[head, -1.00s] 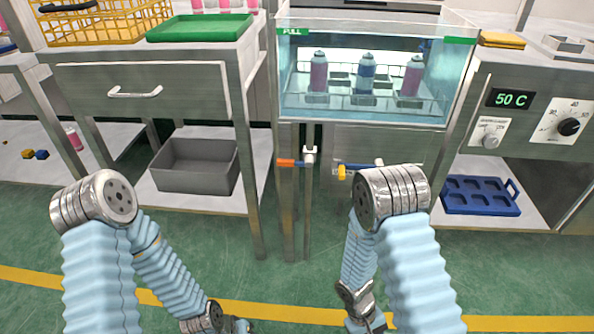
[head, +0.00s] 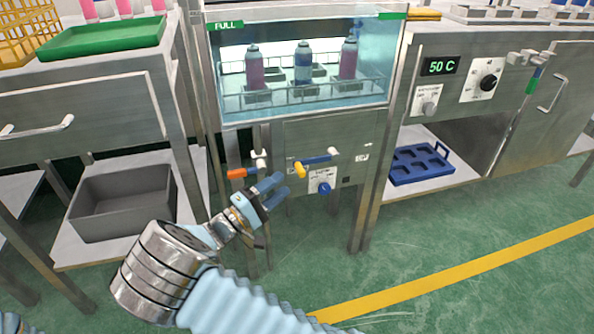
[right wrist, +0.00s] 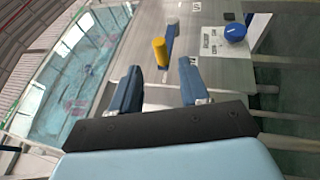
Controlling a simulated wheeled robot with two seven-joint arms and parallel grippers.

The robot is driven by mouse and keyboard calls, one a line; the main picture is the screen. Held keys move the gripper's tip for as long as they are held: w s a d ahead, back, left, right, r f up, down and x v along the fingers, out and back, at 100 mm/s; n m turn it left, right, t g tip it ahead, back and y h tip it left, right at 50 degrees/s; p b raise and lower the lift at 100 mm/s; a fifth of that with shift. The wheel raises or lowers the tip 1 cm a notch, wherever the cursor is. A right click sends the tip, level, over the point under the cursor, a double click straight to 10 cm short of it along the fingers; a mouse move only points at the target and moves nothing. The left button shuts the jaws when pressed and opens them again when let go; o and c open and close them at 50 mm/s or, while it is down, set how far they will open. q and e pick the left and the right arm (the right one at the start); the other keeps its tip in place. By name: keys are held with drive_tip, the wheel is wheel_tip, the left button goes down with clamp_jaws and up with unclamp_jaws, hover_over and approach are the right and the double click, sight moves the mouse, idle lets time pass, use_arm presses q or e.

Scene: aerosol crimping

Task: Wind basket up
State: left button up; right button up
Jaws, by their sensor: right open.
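The wire basket (head: 285,98) sits in the glass-fronted water tank (head: 232,70) and holds three cans, two pink and one blue. Below the tank, a crank with a blue arm (head: 318,160) and a yellow knob (head: 299,169) sticks out of the steel front panel. In the right wrist view the yellow knob (right wrist: 160,50) and blue arm (right wrist: 170,37) lie beyond my fingertips. My right gripper (head: 278,188) is open and empty, just below and left of the knob, apart from it. My left gripper is out of view.
An orange-handled lever (head: 237,173) is close left of my right gripper. A blue dial (head: 325,188) sits below the crank; it also shows in the right wrist view (right wrist: 235,33). A grey bin (head: 120,205) and blue tray (head: 418,165) rest on low shelves.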

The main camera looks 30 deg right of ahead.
sight(300, 168)
drive_tip(key=x, duration=0.7)
drive_tip(key=shift+d+r, duration=0.1)
drive_tip(key=shift+d, duration=0.3)
clamp_jaws()
